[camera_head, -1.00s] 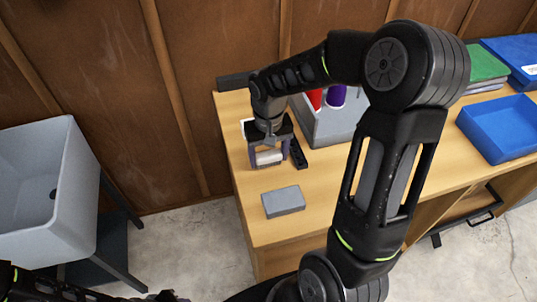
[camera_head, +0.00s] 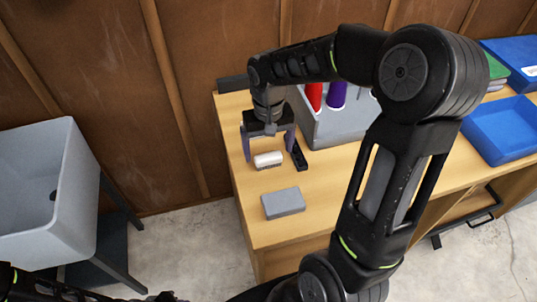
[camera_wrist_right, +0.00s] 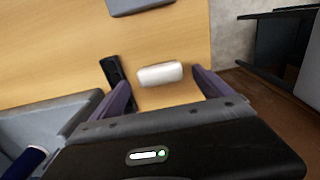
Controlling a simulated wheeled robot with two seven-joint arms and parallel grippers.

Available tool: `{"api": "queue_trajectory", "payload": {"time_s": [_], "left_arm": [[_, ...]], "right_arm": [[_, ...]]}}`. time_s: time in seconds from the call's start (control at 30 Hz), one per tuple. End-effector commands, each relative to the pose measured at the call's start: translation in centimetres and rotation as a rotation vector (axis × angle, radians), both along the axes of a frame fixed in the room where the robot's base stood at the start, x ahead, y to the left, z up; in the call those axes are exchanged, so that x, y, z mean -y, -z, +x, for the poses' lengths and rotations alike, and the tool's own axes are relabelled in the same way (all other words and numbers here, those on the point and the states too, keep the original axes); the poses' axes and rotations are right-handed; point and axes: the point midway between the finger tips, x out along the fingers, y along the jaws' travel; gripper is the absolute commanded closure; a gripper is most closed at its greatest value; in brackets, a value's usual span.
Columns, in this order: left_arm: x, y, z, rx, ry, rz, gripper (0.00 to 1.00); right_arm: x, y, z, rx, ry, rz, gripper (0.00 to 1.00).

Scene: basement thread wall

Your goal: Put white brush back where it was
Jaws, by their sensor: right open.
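The white brush (camera_head: 268,160), a small white block with dark marks on its side, lies on the wooden bench near its left end. It also shows in the right wrist view (camera_wrist_right: 160,74). My right gripper (camera_head: 269,154) is open and empty. Its fingers are spread on either side of the brush, with a gap to it in the right wrist view (camera_wrist_right: 157,84). My left arm lies along the bottom left edge, and its gripper cannot be made out clearly.
A black remote-like object (camera_head: 299,156) lies just right of the brush. A grey block (camera_head: 283,203) lies nearer the front. A grey bin (camera_head: 333,128) with red and purple items stands behind. A blue tray (camera_head: 502,130) is at right, a grey sink (camera_head: 40,195) at left.

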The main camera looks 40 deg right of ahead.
Motion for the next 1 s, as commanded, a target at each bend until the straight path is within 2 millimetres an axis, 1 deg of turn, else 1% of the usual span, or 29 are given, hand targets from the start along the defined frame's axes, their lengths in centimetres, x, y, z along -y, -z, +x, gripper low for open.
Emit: {"api": "queue_trajectory", "payload": {"time_s": [0.03, 0.2, 0.3, 0.4, 0.57, 1.0], "left_arm": [[0.0, 0.0, 0.0, 0.0, 0.0, 0.0, 0.75], [0.0, -0.1, 0.0, 0.0, 0.0, 0.0, 0.75], [0.0, -0.1, 0.0, 0.0, 0.0, 0.0, 0.75], [0.0, -0.1, 0.0, 0.0, 0.0, 0.0, 0.75], [0.0, -0.1, 0.0, 0.0, 0.0, 0.0, 0.75], [0.0, -0.1, 0.0, 0.0, 0.0, 0.0, 0.75]], "right_arm": [[0.0, -1.2, 0.1, 0.006, 0.0, -0.001, 0.1], [0.0, -4.8, 0.1, 0.005, 0.001, -0.001, 0.1], [0.0, -6.4, 0.1, 0.002, 0.001, 0.0, 0.1], [0.0, -7.5, 0.0, 0.001, 0.0, 0.0, 0.1], [0.0, -8.1, 0.0, 0.0, 0.0, 0.0, 0.1], [0.0, -8.1, 0.0, -0.001, 0.001, 0.0, 0.1]]}}
